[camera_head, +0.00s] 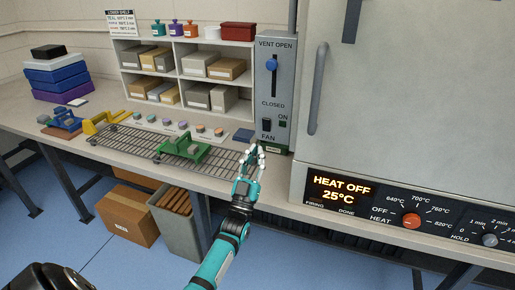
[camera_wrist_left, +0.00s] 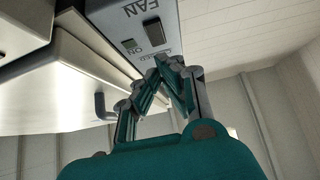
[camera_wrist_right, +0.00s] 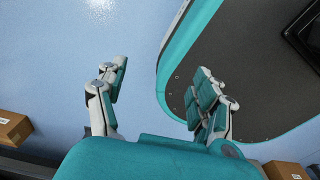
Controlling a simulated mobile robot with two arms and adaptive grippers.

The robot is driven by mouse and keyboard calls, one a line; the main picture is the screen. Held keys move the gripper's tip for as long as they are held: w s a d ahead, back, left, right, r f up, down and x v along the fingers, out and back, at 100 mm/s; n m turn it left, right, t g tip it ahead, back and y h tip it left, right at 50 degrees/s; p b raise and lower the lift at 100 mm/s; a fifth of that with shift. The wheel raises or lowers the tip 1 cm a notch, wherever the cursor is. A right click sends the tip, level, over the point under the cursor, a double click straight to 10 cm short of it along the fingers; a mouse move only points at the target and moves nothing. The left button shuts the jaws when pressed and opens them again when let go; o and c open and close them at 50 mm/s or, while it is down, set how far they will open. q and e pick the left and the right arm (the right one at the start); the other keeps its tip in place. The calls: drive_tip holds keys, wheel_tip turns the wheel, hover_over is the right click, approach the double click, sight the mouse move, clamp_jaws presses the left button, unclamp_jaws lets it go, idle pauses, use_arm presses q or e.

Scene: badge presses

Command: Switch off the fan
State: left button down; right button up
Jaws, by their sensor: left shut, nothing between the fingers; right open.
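The fan switch (camera_head: 267,125) is a black rocker above the FAN label on the grey control panel (camera_head: 285,75). It also shows in the left wrist view (camera_wrist_left: 154,32), beyond the fingertips. A small dark green square (camera_head: 283,123) sits under the word ON beside it. I cannot tell the rocker's tilt. My left gripper (camera_head: 257,150) is shut and empty, just below and left of the switch, apparently apart from it. It also shows in the left wrist view (camera_wrist_left: 166,66). My right gripper (camera_wrist_right: 160,75) is open and empty over the blue floor.
A blue vent knob (camera_head: 271,64) sits high on its slot above the switch. The kiln (camera_head: 400,110) stands at right, its display (camera_head: 341,191) reading HEAT OFF 25°C. A wire rack (camera_head: 135,143) with a green press (camera_head: 184,147) lies on the bench at left.

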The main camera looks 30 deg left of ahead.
use_arm(q)
drive_tip(key=s+f+b, duration=0.2)
drive_tip(key=s+f, duration=0.1)
drive_tip(key=f, duration=0.3)
drive_tip(key=shift+s+d, duration=0.4)
use_arm(e)
drive_tip(key=shift+w+a+f, duration=0.15)
drive_tip(key=shift+w+f, duration=0.2)
drive_tip(key=shift+f, duration=0.25)
drive_tip(key=shift+w+a+f, duration=0.1)
drive_tip(key=shift+w+f, duration=0.25)
drive_tip(key=shift+f, duration=0.2)
use_arm(q)
drive_tip(key=shift+f, duration=0.1)
